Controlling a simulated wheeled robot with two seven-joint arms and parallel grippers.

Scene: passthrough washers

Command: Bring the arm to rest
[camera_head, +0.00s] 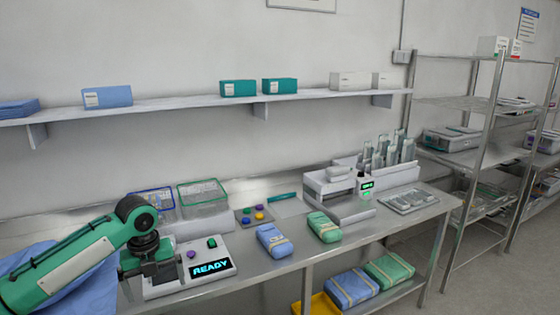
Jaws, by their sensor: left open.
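My left arm comes in from the left, green with a dark wrist. Its gripper (150,279) is at the left end of the steel bench (290,262), in front of a white control box (195,279). The jaws are open and I see nothing between them. The box has a lit READY display (211,268), a green button and a purple button. The gripper hides the box's left part. My right gripper does not show.
A blue pack (274,240) and a green pack (324,227) lie on the bench. Wire baskets (203,196) stand behind the box. A white machine (338,192) is further right. A wall shelf (200,103) runs above. Wire racks (470,155) stand at right.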

